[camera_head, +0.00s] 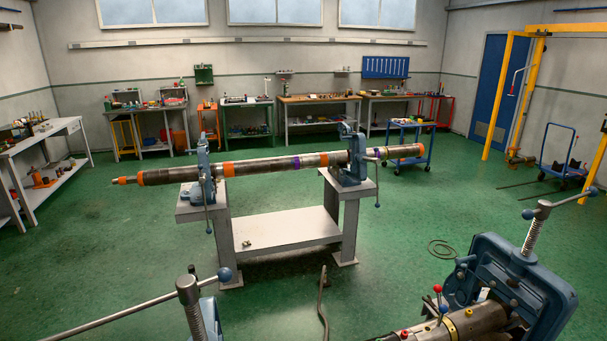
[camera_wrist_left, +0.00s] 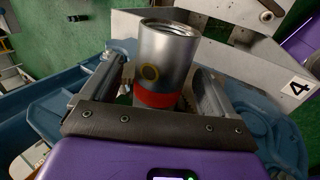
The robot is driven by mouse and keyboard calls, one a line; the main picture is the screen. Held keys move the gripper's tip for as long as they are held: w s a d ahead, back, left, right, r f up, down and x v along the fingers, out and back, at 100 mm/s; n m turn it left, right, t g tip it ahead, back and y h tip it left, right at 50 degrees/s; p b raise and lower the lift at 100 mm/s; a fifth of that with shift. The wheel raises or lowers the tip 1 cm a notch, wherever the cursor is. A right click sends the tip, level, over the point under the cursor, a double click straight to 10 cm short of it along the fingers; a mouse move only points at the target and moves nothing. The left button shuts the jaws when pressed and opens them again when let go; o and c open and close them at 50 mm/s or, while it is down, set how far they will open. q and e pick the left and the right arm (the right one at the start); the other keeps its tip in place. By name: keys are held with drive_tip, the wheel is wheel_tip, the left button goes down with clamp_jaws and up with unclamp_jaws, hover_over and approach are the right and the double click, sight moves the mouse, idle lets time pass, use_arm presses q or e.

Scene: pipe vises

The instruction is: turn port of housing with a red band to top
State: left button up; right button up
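The housing with a red band is a short grey metal cylinder (camera_wrist_left: 172,50) with an open top end in the left wrist view. Its red band (camera_wrist_left: 158,97) is low, close to the gripper's dark crossbar. A yellow-ringed round port (camera_wrist_left: 150,73) is on the side facing the wrist camera, left of the middle. My left gripper (camera_wrist_left: 155,85) has its fingers on either side of the housing. A gap shows at the left finger; contact at the right one is unclear. Neither gripper shows in the head view.
A blue vise (camera_head: 515,285) at front right holds a metal pipe assembly (camera_head: 465,325) with coloured knobs. Another vise (camera_head: 195,300) with a long handle is at front left. A long banded pipe (camera_head: 265,165) rests in two vises on a stand. Green floor lies between.

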use_arm(q)
drive_tip(key=a+p+v, duration=0.1)
drive_tip(key=p+v, duration=0.1)
drive_tip(key=v, duration=0.5)
drive_tip(key=shift+d+r, duration=0.3)
drive_tip(key=shift+d, duration=0.2)
drive_tip(key=shift+f, duration=0.15)
drive_tip(key=b+x, duration=0.2)
drive_tip(key=x, duration=0.5)
drive_tip(key=shift+a+f, duration=0.1)
drive_tip(key=shift+f, duration=0.1)
drive_tip(key=shift+w+r+g+p, duration=0.1)
drive_tip(key=shift+g+p, duration=0.3)
drive_tip(key=shift+p, duration=0.45)
drive_tip(key=shift+g, duration=0.3)
